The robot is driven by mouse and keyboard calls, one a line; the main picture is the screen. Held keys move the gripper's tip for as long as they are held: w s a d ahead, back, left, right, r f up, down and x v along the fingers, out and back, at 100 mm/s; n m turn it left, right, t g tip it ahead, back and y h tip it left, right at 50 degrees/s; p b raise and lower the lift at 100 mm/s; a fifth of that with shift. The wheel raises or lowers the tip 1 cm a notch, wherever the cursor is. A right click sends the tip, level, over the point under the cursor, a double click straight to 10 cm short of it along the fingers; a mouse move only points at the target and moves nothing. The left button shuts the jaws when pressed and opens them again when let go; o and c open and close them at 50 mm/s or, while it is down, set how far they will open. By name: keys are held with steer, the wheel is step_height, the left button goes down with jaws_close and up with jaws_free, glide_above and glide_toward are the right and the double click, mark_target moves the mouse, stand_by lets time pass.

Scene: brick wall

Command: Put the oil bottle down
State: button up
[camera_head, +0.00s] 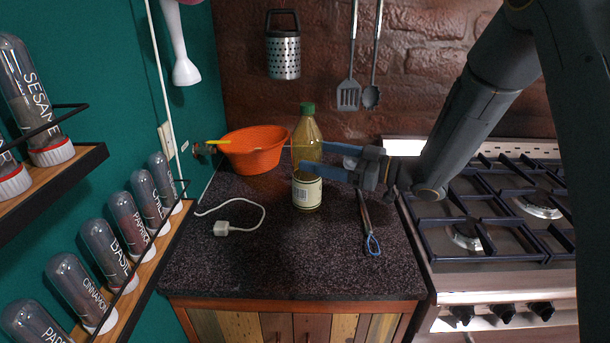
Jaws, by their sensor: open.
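The oil bottle (306,192) stands upright on the dark speckled counter (250,270). It has a green cap, yellowish contents and a pale label. My gripper (308,158) reaches in from the right at the height of the bottle's middle. Its two blue fingers are apart. One passes at or behind the bottle's upper body and the other crosses its front just above the label. I cannot tell whether either finger touches the bottle.
An orange colander (255,152) stands behind the bottle to the left. A white charger with cable (222,228) lies left of it. A blue-ended utensil (372,243) lies to the right, beside the gas stove (470,240). A spice rack (145,262) lines the left wall. The front counter is clear.

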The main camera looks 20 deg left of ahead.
mark_target(293, 146)
steer(key=a+p, duration=0.1)
steer(key=a, duration=0.1)
steer(key=a+r+p, duration=0.1)
steer(key=a, duration=0.1)
steer(key=w+a+p, duration=0.1)
steer(key=a, duration=0.2)
steer(key=shift+r, duration=0.15)
steer(key=shift+w+a, duration=0.1)
steer(key=shift+a, duration=0.2)
jaws_close()
